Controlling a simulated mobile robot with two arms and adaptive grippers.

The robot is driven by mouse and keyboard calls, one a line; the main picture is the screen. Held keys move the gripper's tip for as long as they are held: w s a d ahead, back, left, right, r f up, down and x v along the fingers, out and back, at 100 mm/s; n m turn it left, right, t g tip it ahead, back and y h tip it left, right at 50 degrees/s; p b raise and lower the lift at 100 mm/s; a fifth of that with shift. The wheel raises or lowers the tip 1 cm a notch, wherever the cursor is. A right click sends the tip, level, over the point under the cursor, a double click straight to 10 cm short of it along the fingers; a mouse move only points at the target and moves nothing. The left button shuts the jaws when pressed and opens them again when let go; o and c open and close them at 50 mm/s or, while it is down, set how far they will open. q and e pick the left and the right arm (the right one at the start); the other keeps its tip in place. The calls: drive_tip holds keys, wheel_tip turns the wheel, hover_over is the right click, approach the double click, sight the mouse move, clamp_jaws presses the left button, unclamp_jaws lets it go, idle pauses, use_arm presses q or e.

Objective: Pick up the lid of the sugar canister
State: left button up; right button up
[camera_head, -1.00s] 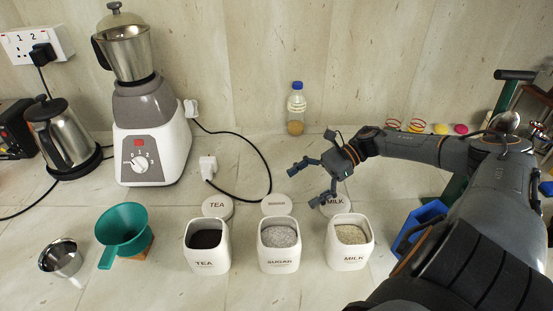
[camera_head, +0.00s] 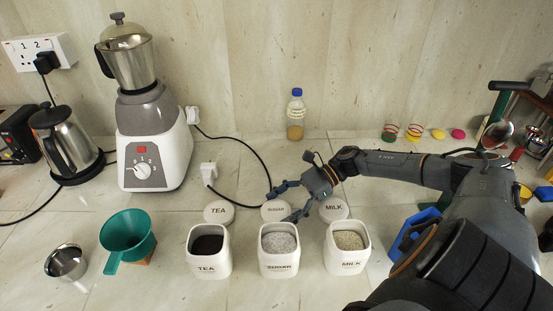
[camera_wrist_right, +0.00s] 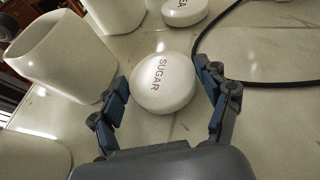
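The sugar lid (camera_head: 275,210), a round white disc marked SUGAR, lies on the counter just behind the white sugar canister (camera_head: 279,262). The canister is open and holds white grains. In the right wrist view the lid (camera_wrist_right: 163,83) lies between the spread fingers of my right gripper (camera_wrist_right: 166,100), with a gap on each side. In the head view my right gripper (camera_head: 285,203) is low over the lid, its fingers open and partly covering it. My left gripper is not in view.
The tea lid (camera_head: 218,212) and milk lid (camera_head: 333,209) lie close on either side. The open tea canister (camera_head: 209,262) and milk canister (camera_head: 347,258) flank the sugar canister. A black cable (camera_head: 262,160) curves behind the lids, and a bottle (camera_head: 296,115) stands farther back.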

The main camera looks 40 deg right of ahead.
drive_tip(key=shift+c, duration=1.4)
